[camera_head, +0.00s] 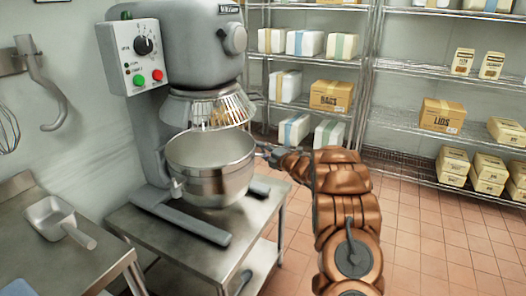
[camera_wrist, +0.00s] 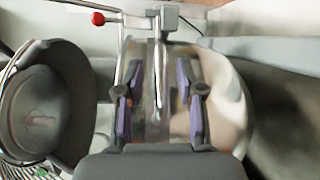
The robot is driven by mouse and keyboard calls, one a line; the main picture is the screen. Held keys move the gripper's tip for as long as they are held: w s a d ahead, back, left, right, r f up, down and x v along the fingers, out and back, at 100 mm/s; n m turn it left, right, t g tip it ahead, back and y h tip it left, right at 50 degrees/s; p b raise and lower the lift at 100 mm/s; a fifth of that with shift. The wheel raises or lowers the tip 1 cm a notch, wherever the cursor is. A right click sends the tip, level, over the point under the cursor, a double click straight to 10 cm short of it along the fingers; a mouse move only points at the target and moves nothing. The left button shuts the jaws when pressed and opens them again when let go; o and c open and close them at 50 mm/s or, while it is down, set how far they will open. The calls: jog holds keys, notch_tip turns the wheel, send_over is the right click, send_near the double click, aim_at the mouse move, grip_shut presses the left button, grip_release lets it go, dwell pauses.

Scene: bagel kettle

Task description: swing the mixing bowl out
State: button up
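The steel mixing bowl (camera_head: 208,184) sits upright on the grey stand mixer (camera_head: 190,50), below the wire guard (camera_head: 210,108). My gripper (camera_head: 265,150) is at the right side of the bowl, near its rim. In the wrist view, a shiny curved metal surface (camera_wrist: 222,90), apparently the bowl, fills the middle. My gripper's two purple-padded fingers (camera_wrist: 158,104) are spread apart in front of it. A thin upright metal bar (camera_wrist: 158,75) shows between them, and I see no finger closed on it. A red-knobbed lever (camera_wrist: 98,19) is at the top left.
The mixer stands on a steel table (camera_head: 190,250). A steel counter (camera_head: 30,262) with a metal scoop (camera_head: 58,218) is at the left. Wire shelves (camera_head: 405,120) with boxes line the back wall. Tiled floor (camera_head: 430,255) is free at the right.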

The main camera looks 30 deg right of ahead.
jog(key=shift+w, duration=0.1)
jog(key=shift+c, duration=0.3)
grip_shut()
jog(key=shift+f, duration=0.1)
